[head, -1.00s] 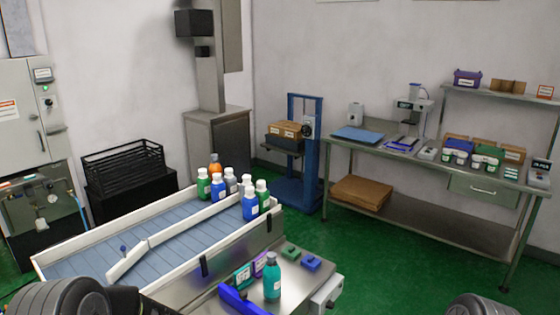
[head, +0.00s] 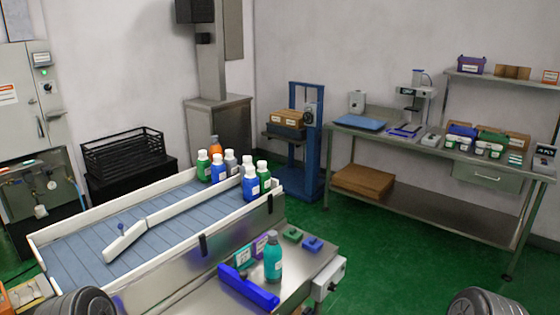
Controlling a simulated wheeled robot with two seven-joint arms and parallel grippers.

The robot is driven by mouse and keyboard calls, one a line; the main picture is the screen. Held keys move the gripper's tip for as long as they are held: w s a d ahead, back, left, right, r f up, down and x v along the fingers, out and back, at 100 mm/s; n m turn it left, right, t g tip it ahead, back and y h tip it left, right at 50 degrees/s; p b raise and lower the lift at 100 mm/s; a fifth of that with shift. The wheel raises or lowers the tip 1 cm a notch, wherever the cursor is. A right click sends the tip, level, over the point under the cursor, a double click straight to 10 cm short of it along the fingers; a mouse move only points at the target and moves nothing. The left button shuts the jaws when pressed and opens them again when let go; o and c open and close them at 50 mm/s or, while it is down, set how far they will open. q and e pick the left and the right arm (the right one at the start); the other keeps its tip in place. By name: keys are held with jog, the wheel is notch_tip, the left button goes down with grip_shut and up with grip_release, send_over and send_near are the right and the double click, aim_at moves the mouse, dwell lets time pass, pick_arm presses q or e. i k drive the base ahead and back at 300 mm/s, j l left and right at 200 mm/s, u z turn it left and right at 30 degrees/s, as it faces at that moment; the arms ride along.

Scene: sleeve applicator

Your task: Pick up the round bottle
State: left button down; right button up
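A round teal bottle (head: 273,259) with a grey cap stands upright on the steel side table (head: 222,277) beside the conveyor. A blue angled bracket (head: 247,287) lies just left of it, and small teal and purple boxes (head: 252,251) stand behind it. Several other bottles (head: 232,172), green, blue, grey and orange with mostly white caps, stand at the far end of the conveyor. Parts of my arms show as dark rounded links at the bottom left and bottom right. Neither of my grippers is visible.
The conveyor (head: 90,250) has white rails and a diverter (head: 125,241). Green and blue blocks (head: 312,243) sit right of the bottle. A control box (head: 330,279) hangs on the table's right end. A workbench (head: 400,150) and blue lift (head: 306,140) stand behind; green floor between is clear.

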aim_at(272, 251)
jog(key=i+l+u, duration=0.15)
jog(key=l, duration=0.25)
jog(key=i+l+u, duration=0.1)
jog(key=i+l, duration=0.25)
jog(key=i+l+u, duration=0.15)
jog(key=l, duration=0.4)
jog(key=i+l+u, duration=0.15)
jog(key=l, duration=0.3)
jog(key=i+l+u, duration=0.1)
jog(key=i+l, duration=0.2)
jog(key=l, duration=0.2)
jog(key=i+l+u, duration=0.15)
jog(key=l, duration=0.4)
jog(key=i+l+u, duration=0.15)
jog(key=l, duration=0.35)
jog(key=l+u, duration=0.1)
jog(key=l, duration=0.45)
jog(key=i, duration=0.05)
